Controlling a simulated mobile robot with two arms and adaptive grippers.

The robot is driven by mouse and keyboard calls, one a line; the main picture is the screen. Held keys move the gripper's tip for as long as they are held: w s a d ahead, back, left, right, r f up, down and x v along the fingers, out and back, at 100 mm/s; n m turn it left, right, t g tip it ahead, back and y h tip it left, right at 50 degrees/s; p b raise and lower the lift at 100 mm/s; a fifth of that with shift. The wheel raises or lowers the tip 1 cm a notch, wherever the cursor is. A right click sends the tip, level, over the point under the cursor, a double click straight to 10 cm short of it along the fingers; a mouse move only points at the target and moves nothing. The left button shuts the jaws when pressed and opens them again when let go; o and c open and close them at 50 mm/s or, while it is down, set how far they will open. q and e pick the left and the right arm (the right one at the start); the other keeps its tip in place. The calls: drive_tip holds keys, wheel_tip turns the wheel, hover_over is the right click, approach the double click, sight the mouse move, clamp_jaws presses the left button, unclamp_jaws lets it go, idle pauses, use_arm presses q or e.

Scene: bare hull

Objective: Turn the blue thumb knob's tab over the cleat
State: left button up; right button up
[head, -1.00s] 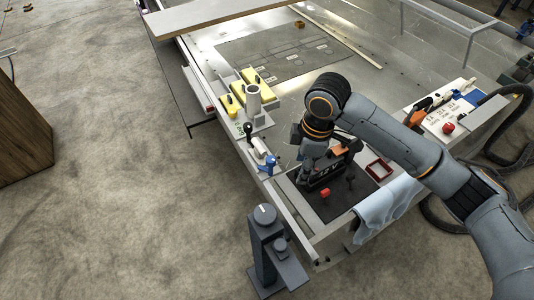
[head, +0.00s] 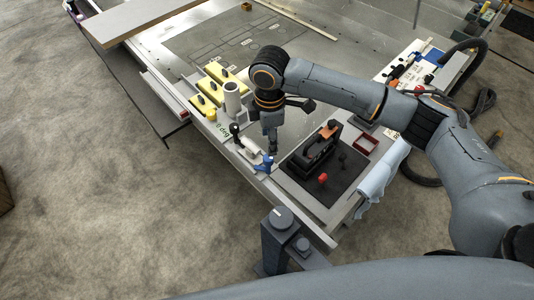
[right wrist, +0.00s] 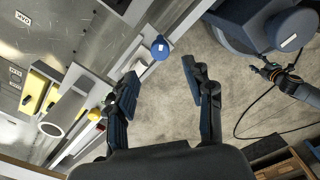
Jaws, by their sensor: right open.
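The blue thumb knob (head: 265,164) sits at the left edge of the bench in the head view, at the near end of a white fitting (head: 248,150). In the right wrist view the blue knob (right wrist: 160,47) shows beyond the fingertips, near the middle top. My right gripper (head: 272,146) points down just above and behind the knob. Its fingers (right wrist: 160,75) are spread apart, empty, and clear of the knob. The tab's angle and the cleat are too small to tell. A dark arm with a gripper-like end (right wrist: 268,70), probably my left, shows at the right of the wrist view.
Yellow blocks (head: 210,88) and a grey upright cylinder (head: 233,98) stand behind the knob. A black-handled lever (head: 235,131) is close to its left. A dark mat (head: 340,180) with a black tool (head: 318,150) and red knob (head: 323,178) lies to the right.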

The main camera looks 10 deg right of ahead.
sight(264, 163)
wheel_tip(264, 163, down, 8)
drive_tip(key=shift+f, duration=0.2)
clamp_jaws()
